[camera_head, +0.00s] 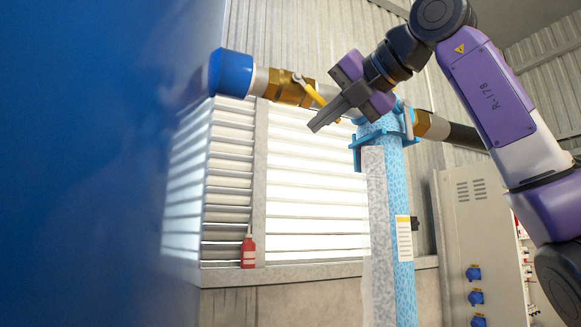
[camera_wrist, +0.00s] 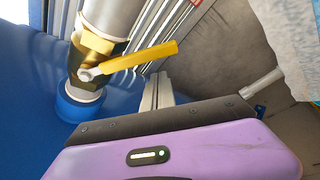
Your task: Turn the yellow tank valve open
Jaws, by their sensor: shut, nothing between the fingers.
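The yellow valve lever (camera_head: 312,91) sits on a brass valve body (camera_head: 280,87) in the pipe beside a blue end cap (camera_head: 231,73). In the wrist view the lever (camera_wrist: 140,58) points right from its pivot nut, crosswise to the pipe; the brass body (camera_wrist: 91,48) and blue cap (camera_wrist: 80,106) also show. My gripper (camera_head: 316,125) is shut and empty, its fingertips just below the lever's free end in the head view. In the wrist view the fingers (camera_wrist: 158,82) end close under the lever. I cannot tell whether they touch it.
A large blue tank wall (camera_head: 90,160) fills the left. A light-blue patterned vertical pipe (camera_head: 402,230) with a flange stands behind my gripper. A red bottle (camera_head: 248,252) stands on the ledge by louvred windows. A grey electrical cabinet (camera_head: 480,230) is at right.

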